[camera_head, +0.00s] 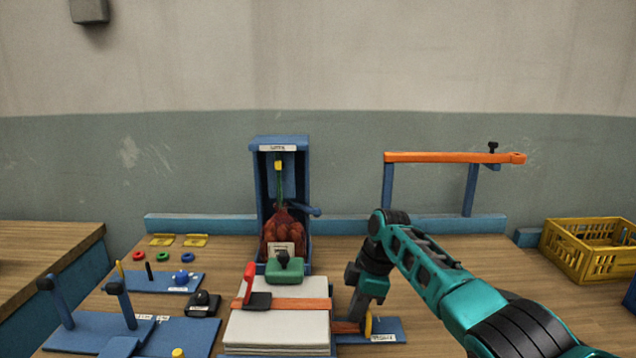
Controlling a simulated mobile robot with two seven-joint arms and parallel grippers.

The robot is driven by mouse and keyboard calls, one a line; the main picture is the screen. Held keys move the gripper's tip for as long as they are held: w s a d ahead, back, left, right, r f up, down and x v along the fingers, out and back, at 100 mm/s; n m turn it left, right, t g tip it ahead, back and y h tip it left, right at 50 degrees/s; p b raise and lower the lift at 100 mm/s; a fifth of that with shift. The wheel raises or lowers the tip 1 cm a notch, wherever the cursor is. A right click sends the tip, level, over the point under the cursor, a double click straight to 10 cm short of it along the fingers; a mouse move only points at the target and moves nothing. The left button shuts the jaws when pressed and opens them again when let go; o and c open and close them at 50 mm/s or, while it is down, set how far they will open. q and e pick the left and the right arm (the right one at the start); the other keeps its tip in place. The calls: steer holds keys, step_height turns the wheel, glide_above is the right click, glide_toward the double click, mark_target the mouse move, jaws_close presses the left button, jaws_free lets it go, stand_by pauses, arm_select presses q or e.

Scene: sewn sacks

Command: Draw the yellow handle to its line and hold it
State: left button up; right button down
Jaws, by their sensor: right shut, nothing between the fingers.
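A yellow piece (368,324), which looks like the yellow handle, stands over a blue plate (392,327) with a white label, right of a white stack (262,332). An orange strap (303,304) crosses the stack, with a red lever (248,284) on it. A lower orange piece (347,328) reaches toward the yellow piece. My right gripper (358,314) points down, shut and empty, directly at the yellow piece and partly covering it. I cannot tell whether they touch, and no line is readable. My left gripper is out of view.
A blue stand (263,190) holds a reddish sack (283,235) behind the stack. A green block (284,270) with a black knob sits on the stack's far side. An orange bar (450,157) on blue posts stands back right, near a yellow crate (590,252). Blue fixtures fill the left.

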steer(key=shift+d+p, duration=0.3)
steer(key=shift+d, duration=1.75)
